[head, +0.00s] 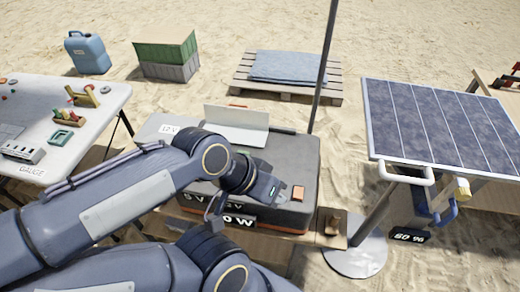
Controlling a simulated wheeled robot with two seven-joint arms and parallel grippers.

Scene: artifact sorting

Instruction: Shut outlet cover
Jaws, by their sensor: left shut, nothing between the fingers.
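A dark box-shaped power station (300,150) stands on a low wooden table, with large white characters on its front. A pale flat panel, which looks like the outlet cover (236,122), stands raised near the back of its top. My left gripper (266,187) is over the top of the station, in front of the raised cover and apart from it. It is shut and looks empty, though its fingertips are hard to make out. My right gripper is not in view.
A solar panel (436,122) on a stand is at the right, and a thin pole (323,70) rises behind the station. A white table (92,98) with small items is at the left. A pallet (288,90), crates (166,55) and a blue can (88,53) stand on sand behind.

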